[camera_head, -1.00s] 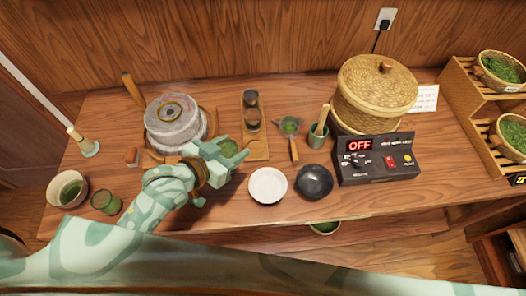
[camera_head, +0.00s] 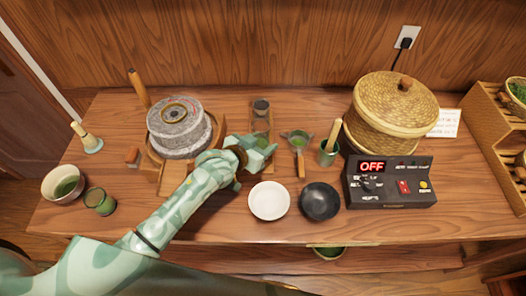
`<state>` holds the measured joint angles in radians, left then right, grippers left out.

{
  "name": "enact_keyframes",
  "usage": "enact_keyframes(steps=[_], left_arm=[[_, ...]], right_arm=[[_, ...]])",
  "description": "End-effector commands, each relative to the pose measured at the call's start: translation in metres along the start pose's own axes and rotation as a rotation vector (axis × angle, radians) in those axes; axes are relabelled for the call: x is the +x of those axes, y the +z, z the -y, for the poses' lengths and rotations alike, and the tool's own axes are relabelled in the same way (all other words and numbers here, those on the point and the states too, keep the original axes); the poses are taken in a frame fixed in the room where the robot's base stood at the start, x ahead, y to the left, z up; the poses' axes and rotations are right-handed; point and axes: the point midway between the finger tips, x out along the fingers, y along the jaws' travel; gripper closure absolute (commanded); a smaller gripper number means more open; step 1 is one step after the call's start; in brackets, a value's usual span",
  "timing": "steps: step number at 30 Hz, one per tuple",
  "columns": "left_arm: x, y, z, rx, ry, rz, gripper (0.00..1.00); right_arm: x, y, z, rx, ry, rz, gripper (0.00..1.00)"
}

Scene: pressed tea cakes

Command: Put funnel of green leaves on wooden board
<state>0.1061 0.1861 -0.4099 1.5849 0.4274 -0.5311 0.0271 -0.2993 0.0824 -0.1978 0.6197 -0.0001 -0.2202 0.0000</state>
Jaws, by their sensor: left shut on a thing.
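My left gripper (camera_head: 250,153) reaches in from the lower left and is shut on the funnel of green leaves (camera_head: 262,143). Only a small green part of the funnel shows between the fingers. The gripper and funnel are over the front part of the narrow wooden board (camera_head: 266,171). I cannot tell whether the funnel touches the board. A dark cup (camera_head: 261,106) stands at the board's back end. My right gripper is not in view.
A stone mill (camera_head: 180,128) stands left of the gripper. A strainer with green powder (camera_head: 298,139) and a green cup (camera_head: 328,153) stand to the right. A white bowl (camera_head: 269,201) and a black bowl (camera_head: 319,201) are in front. A steamer basket (camera_head: 391,112) stands behind the control box (camera_head: 390,184).

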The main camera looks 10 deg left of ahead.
Motion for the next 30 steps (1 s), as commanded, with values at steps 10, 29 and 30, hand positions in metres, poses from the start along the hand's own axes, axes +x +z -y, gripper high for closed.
enact_keyframes(steps=[10,29,30], left_arm=[[0.024,0.033,0.001,-0.001,0.0,0.001,0.73],[0.025,0.034,0.002,0.0,0.0,-0.001,0.28],[0.025,0.034,0.002,0.0,0.0,-0.001,0.28]], right_arm=[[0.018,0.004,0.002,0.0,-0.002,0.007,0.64],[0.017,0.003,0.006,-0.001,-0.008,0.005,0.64],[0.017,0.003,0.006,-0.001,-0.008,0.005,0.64]])
